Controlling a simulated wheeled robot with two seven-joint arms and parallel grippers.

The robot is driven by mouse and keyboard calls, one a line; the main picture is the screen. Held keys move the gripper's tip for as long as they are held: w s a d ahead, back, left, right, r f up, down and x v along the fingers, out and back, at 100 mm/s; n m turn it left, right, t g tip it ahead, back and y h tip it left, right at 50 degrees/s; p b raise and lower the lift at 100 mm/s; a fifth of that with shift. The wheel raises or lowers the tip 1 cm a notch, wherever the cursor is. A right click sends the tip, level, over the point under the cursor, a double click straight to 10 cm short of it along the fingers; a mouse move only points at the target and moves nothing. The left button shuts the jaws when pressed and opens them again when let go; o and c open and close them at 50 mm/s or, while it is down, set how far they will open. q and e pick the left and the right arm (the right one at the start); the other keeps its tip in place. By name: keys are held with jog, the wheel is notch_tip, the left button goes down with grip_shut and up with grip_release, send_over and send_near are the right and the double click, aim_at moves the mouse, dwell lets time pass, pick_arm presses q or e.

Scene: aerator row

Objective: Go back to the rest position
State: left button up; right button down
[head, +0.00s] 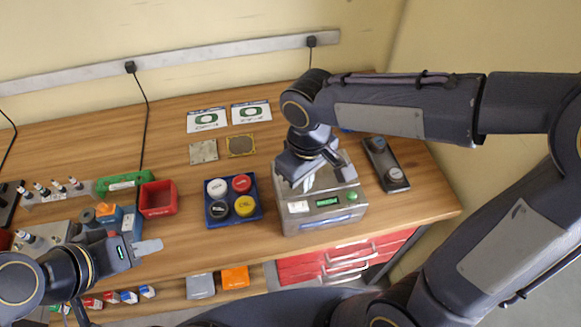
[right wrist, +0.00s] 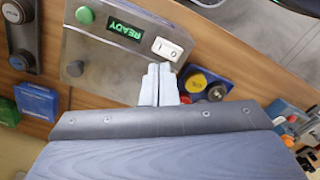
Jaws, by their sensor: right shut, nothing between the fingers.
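My right gripper (head: 309,181) is over the metal machine (head: 325,216) on the right of the table. In the right wrist view my right gripper (right wrist: 159,84) shows two pale fingers together and empty. Their tips are just below the white rocker switch (right wrist: 168,48) in the picture; I cannot tell whether they touch the machine. The machine has a green READY display (right wrist: 125,30) and a green button (right wrist: 85,15). My left gripper (head: 147,247) is at the table's front left, with pale fingers pointing right; their gap cannot be made out.
A blue tray (head: 233,222) with several coloured round jars stands left of the machine. A red bin (head: 158,198) and a green-handled tool (head: 124,181) are further left. A dark panel with knobs (head: 384,163) lies right of the machine. Bare wood lies around the tray.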

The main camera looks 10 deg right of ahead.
jog(key=s+d+r+m+t+y, duration=0.2)
jog(key=s+d+m+t, duration=0.3)
jog(key=s+d+m, duration=0.3)
jog(key=s+d+y, duration=0.1)
jog(key=s+d, duration=0.1)
jog(key=d, duration=0.1)
jog(key=shift+s+r+t+y, duration=0.2)
jog(key=shift+r+t+y, duration=0.1)
jog(key=shift+r+y, duration=0.1)
